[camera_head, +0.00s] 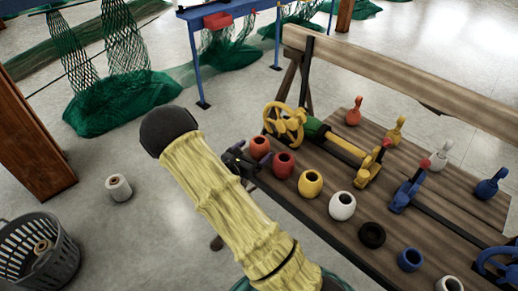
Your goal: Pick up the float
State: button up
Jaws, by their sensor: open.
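Several rounded, hollow-topped pieces that look like floats stand in a row along the near edge of a wooden bench (320,216). They include an orange-red float (259,147), a red float (284,165), a yellow float (311,184), a white float (342,206), a black float (372,235) and a blue float (410,260). I cannot tell which one the task means. My gripper (250,162) is open, at the bench's left edge, close to the orange-red and red floats. My yellow-sleeved arm partly hides it. I cannot tell whether it touches either float.
A yellow handwheel (284,124) and clamps with red knobs sit behind the floats. Bottle-shaped pieces, red (354,111), yellow (396,131), white (440,156) and blue (490,184), stand farther back.

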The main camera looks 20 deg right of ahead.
jog(key=shift+d, duration=0.1)
jog(key=shift+w+d, duration=0.2)
jog(key=shift+d, duration=0.15)
jog(key=x, duration=0.4)
jog(key=shift+d, duration=0.15)
jog(key=c, duration=1.1)
jog(key=shift+r, duration=0.1)
notch_tip(320, 180, up, 10)
jog(key=shift+f+p, duration=0.1)
jog(key=shift+p, duration=0.3)
